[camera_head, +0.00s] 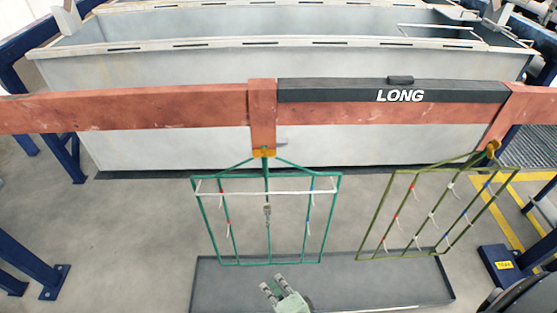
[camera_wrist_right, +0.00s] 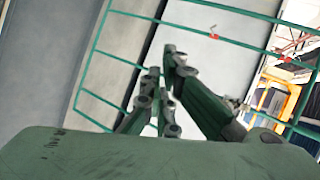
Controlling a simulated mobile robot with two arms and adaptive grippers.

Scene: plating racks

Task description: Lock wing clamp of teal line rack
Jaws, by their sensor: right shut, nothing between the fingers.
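The teal line rack (camera_head: 207,221) hangs from the red beam in the middle of the head view. Its yellow wing clamp (camera_head: 264,153) sits at the lower end of the red hanger post; it is too small to tell how its wing is turned. My right gripper (camera_head: 271,284) is shut and empty at the bottom of the head view, low in front of the rack. In the right wrist view, my right gripper's fingers (camera_wrist_right: 165,75) are in front of the teal rack's bars (camera_wrist_right: 92,58). I cannot tell any contact there. My left gripper is not in view.
An olive rack (camera_head: 444,253) with its own yellow clamp (camera_head: 491,148) hangs to the right. The red beam (camera_head: 130,110) spans the view and carries a black "LONG" block (camera_head: 330,91). A grey tank (camera_head: 200,72) stands behind. A dark tray (camera_head: 215,290) lies below.

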